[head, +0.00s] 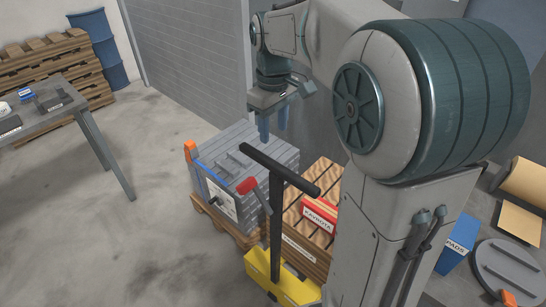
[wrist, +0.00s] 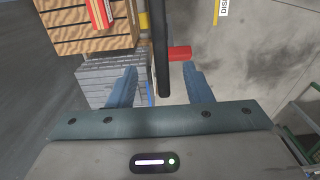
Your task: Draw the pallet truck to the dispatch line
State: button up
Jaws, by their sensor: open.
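The pallet truck shows in the head view with a yellow body (head: 284,286), an upright black shaft and a black T-handle (head: 280,172) with a red lever (head: 247,186). In the wrist view the black handle bar (wrist: 160,45) runs down the picture between my two blue fingers, and the red lever (wrist: 180,53) sticks out to its right. My gripper (head: 273,132) is open and points down beyond the handle in the head view. In the wrist view my gripper (wrist: 160,76) has visible room on both sides of the bar. Contact cannot be told.
Grey blocks (head: 262,148) are stacked on a wooden pallet beside the truck. A wooden crate (head: 322,180) bears a red box. A table (head: 60,104) stands at left, and a blue bin (head: 458,245) at right. The wrist view shows a partly cut-off sign (wrist: 222,8). Floor at left is clear.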

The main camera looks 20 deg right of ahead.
aim_at(274, 163)
notch_tip(274, 163, down, 10)
jog(key=shift+f, duration=0.25)
grip_shut()
